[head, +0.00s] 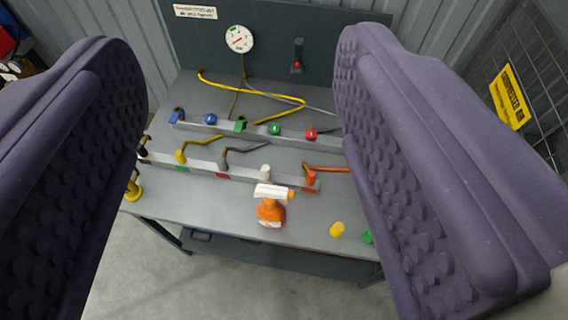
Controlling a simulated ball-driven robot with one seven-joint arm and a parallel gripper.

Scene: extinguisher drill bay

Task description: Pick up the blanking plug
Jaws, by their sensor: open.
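My gripper (235,45) is open, with its two purple studded fingers wide apart at the left and right of the head view. Nothing is between them in contact. Far below and beyond lies a grey workbench (200,202). A small yellow cylinder (337,229) stands near its front right edge and may be the blanking plug; I cannot tell for sure. A green piece (368,237) beside it is partly hidden by the right finger.
An orange spray bottle (271,211) with a white head stands left of the yellow cylinder. Two grey rails (205,163) carry several coloured fittings and hoses. A gauge (239,39) is on the back panel. A wire mesh (545,85) is at right.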

